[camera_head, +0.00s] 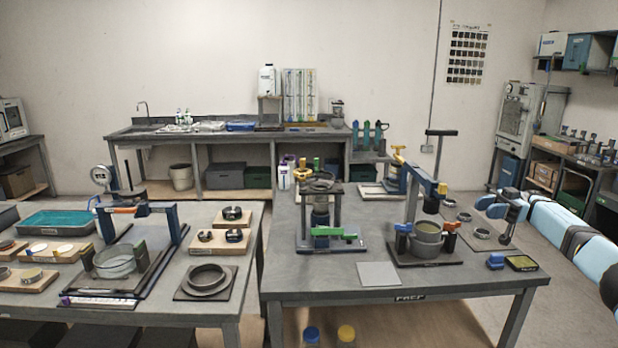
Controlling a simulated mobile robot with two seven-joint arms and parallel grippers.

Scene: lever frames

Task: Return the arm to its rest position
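My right arm, light blue and black, comes in from the right edge and reaches beside the right end of the right-hand table. My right gripper (491,206) is at its end, above the table's right edge near a grey board with small metal rings (481,233). Its light-blue tips look small and close together, and I cannot tell whether they are apart. Nothing held shows clearly. A dark upright part stands at the gripper and partly hides it. My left arm and gripper are not in view.
The right table (340,285) bears a lever frame with a blue post (413,190), a frame with a green bar (328,233) and a blue-handled block (520,263). The left table (215,303) holds rings and trays. Open floor (560,310) lies right of the table. Shelves stand behind.

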